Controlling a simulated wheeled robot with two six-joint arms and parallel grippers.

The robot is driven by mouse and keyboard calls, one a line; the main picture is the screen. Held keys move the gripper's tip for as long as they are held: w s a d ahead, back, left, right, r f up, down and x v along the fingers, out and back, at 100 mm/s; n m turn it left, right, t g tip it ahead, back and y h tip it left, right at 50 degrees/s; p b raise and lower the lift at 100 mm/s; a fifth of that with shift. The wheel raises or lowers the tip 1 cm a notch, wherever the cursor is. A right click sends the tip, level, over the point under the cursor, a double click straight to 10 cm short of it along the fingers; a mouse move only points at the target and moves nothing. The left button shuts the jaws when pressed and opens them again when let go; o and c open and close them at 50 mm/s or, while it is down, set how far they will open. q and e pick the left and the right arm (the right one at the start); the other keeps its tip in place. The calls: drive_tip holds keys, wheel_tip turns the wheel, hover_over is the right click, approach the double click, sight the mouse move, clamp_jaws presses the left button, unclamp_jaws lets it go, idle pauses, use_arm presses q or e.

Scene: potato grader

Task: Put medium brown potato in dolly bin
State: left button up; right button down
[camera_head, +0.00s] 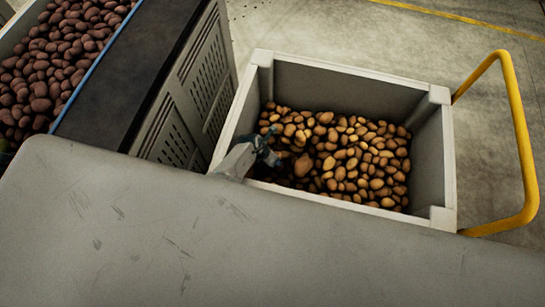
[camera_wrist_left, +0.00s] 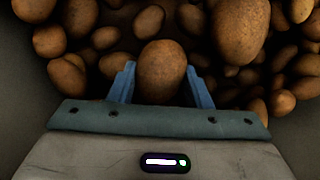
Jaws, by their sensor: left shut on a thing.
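My left gripper (camera_wrist_left: 161,88) is shut on a medium brown potato (camera_wrist_left: 162,66), its blue fingers on either side of it in the left wrist view. In the head view the left gripper (camera_head: 275,146) reaches over the near left wall, inside the grey dolly bin (camera_head: 352,73). The bin holds many brown and tan potatoes (camera_head: 365,160). A larger brown potato (camera_head: 303,165) shows just beside the gripper in the head view; I cannot tell whether it is the held one. My right gripper is not in view.
A yellow dolly handle (camera_head: 520,140) stands at the bin's right. A grey vented crate (camera_head: 195,95) stands left of the bin. Reddish potatoes (camera_head: 50,65) fill a container at the far left. A grey surface (camera_head: 200,240) fills the foreground.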

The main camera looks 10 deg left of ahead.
use_arm(q)
drive_tip(key=shift+f+b, duration=0.35)
drive_tip(key=shift+f, duration=0.15)
drive_tip(key=o, duration=1)
drive_tip(key=shift+r, duration=0.1)
drive_tip(key=shift+r+p, duration=0.6)
drive_tip(key=shift+p, duration=0.05)
drive_tip(key=p+v, duration=0.1)
drive_tip(key=v, duration=0.4)
drive_tip(key=shift+r+p, duration=0.15)
drive_tip(key=shift+p, duration=0.15)
drive_tip(key=shift+v, duration=1.1)
